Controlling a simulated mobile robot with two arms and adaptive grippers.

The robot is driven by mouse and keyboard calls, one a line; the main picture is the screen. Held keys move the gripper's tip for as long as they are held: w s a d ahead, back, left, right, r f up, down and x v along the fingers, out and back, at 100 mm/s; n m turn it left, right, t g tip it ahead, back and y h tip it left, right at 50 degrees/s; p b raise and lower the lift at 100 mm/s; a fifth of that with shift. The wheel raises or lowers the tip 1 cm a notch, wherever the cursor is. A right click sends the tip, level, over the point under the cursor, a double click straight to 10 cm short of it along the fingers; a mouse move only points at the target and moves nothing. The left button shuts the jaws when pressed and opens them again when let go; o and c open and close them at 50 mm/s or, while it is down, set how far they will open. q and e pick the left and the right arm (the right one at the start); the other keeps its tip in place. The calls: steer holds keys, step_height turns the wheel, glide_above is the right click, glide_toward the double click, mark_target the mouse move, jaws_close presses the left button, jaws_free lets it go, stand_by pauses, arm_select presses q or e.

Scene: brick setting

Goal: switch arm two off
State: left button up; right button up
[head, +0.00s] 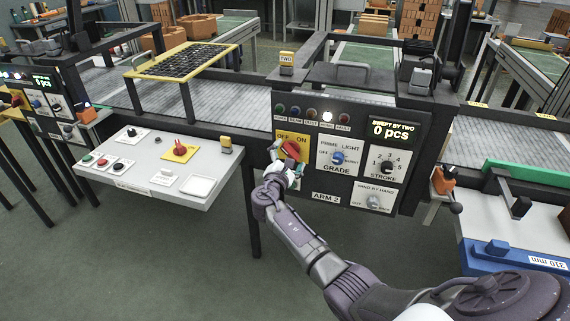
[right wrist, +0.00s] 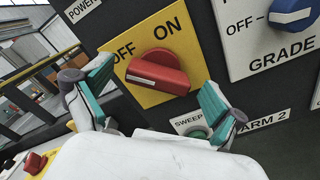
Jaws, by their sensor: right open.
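The ARM 2 panel (head: 345,185) stands in the middle of the head view. Its red rotary switch (head: 292,150) sits on a yellow plate (head: 281,137) marked OFF and ON at the panel's left. The same red switch (right wrist: 158,72) and yellow plate (right wrist: 185,48) show large in the right wrist view. My right gripper (head: 284,172) is in front of the switch, partly covering it and the plate. In the right wrist view, its green-tipped fingers (right wrist: 160,92) are spread, one either side of the switch, with nothing gripped. Contact cannot be told. My left gripper is out of view.
The panel also has a blue GRADE knob (head: 338,157), a STROKE dial (head: 386,166) and a hand-wind knob (head: 373,201). A SWEEP button (right wrist: 197,131) lies below the yellow plate. A white side table (head: 140,190) with another red switch (head: 180,149) stands left.

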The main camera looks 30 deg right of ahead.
steer(key=v, duration=1.1)
steer(key=shift+a, duration=0.2)
steer(key=shift+s+f, duration=0.1)
steer(key=shift+s, duration=0.05)
